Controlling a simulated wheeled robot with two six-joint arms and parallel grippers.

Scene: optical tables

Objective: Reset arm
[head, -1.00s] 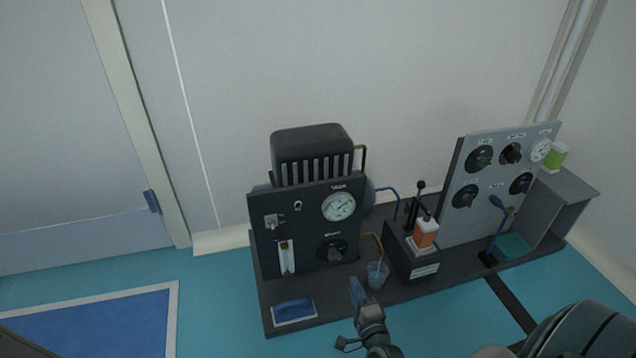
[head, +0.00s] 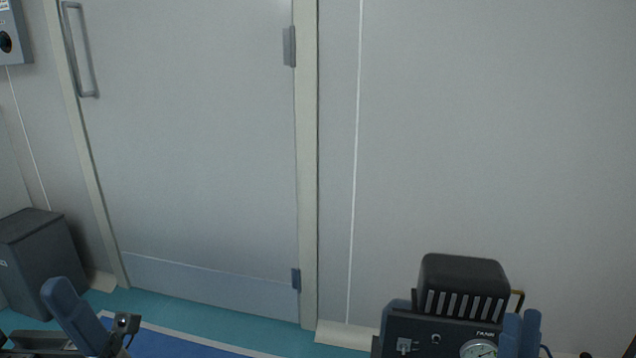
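My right gripper (head: 520,334) shows at the bottom right of the head view, in front of the dark machine's gauge panel. Its two blue fingers point up and stand close together, with nothing seen between them. My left gripper (head: 72,312) shows at the bottom left, with a blue finger tilted up to the left. Its other finger is not clear, and I see nothing held. Both arms are mostly cut off by the lower edge.
The dark machine (head: 462,275) with a round gauge stands at the lower right. A grey door (head: 200,140) fills the back left. A dark bin (head: 40,255) stands at the far left. A blue mat (head: 170,342) lies on the teal floor.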

